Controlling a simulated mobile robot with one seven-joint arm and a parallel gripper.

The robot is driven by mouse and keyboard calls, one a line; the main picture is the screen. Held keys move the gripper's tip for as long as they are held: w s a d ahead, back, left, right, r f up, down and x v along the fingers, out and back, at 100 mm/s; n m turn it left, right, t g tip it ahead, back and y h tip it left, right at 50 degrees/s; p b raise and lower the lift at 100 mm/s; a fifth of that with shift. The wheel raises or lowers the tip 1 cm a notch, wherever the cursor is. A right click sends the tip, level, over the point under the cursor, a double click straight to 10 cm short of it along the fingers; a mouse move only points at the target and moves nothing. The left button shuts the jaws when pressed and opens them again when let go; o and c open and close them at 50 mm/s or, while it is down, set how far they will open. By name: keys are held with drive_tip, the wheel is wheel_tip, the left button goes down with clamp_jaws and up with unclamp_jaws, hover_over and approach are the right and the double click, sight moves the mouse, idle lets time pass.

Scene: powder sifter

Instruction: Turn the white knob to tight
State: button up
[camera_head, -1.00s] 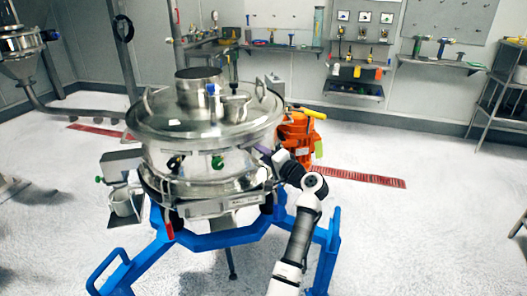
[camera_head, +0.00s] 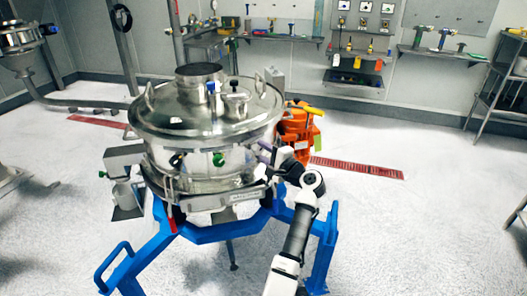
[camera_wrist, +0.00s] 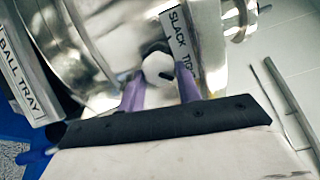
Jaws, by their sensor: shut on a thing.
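The white knob (camera_wrist: 157,68) shows in the wrist view on the side of the steel sifter, with a dark mark on its lower right. A label reading SLACK and, partly covered, TIGHT (camera_wrist: 180,40) lies beside it. My gripper (camera_wrist: 160,87) has purple fingers on both sides of the knob and is shut on it. In the head view my gripper (camera_head: 266,151) reaches the right side of the sifter (camera_head: 205,112). The knob cannot be made out there. The right finger covers the end of the word TIGHT.
A BALL TRAY label (camera_wrist: 22,75) sits at left in the wrist view. The sifter stands on a blue frame (camera_head: 215,236). An orange unit (camera_head: 296,130) stands close behind my gripper. The floor to the right is mostly clear.

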drive_tip(key=shift+d, duration=0.1)
drive_tip(key=o, duration=1)
drive_tip(key=shift+c, duration=0.2)
drive_tip(key=b+v, duration=0.4)
drive_tip(key=v, duration=0.9)
drive_tip(key=shift+s+d, duration=0.2)
drive_tip(key=shift+s, duration=0.1)
